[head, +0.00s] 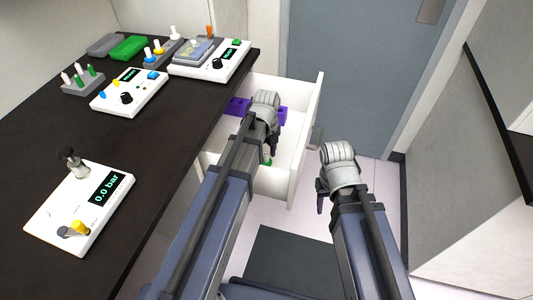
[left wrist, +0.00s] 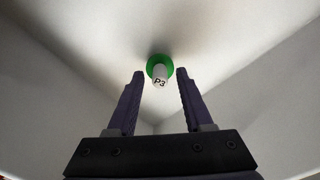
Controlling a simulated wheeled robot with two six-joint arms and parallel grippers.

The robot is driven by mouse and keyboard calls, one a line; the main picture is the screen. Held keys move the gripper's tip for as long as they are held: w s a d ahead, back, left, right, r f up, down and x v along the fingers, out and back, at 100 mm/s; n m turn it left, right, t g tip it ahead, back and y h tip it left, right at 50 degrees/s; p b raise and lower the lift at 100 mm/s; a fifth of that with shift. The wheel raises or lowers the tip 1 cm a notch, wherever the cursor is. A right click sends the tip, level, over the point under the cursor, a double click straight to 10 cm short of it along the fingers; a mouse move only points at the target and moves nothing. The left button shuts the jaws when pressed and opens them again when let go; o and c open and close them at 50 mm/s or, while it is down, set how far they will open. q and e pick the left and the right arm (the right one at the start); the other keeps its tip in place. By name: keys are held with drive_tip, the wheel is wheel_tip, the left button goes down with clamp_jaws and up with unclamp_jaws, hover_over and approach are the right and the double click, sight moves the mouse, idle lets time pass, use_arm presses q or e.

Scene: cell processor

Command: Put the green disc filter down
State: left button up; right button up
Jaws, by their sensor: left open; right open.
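The green disc filter (left wrist: 160,65), with a white stem marked "P3", shows in the left wrist view against the white inside of the open drawer (head: 299,160). It appears to rest on the drawer floor, stem toward the camera. A small green part of it shows in the head view (head: 267,162), mostly hidden by my left arm. My left gripper (head: 273,149) is open over the drawer; in the left wrist view its fingers (left wrist: 160,73) stand either side of the stem with gaps on both sides. My right gripper (head: 320,200) is open and empty, right of the drawer.
The dark counter (head: 165,150) on the left carries a pressure device (head: 80,210) reading 0.0 bar, other white devices (head: 130,92), and a rack (head: 83,82) of filters. A grey door (head: 350,70) stands behind the drawer.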

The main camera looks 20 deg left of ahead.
sight(267, 154)
use_arm(q)
wheel_tip(267, 154, up, 12)
drive_tip(key=p, duration=1.2)
use_arm(e)
wheel_tip(267, 154, up, 12)
drive_tip(key=shift+r, duration=0.15)
use_arm(q)
drive_tip(key=shift+r, duration=0.1)
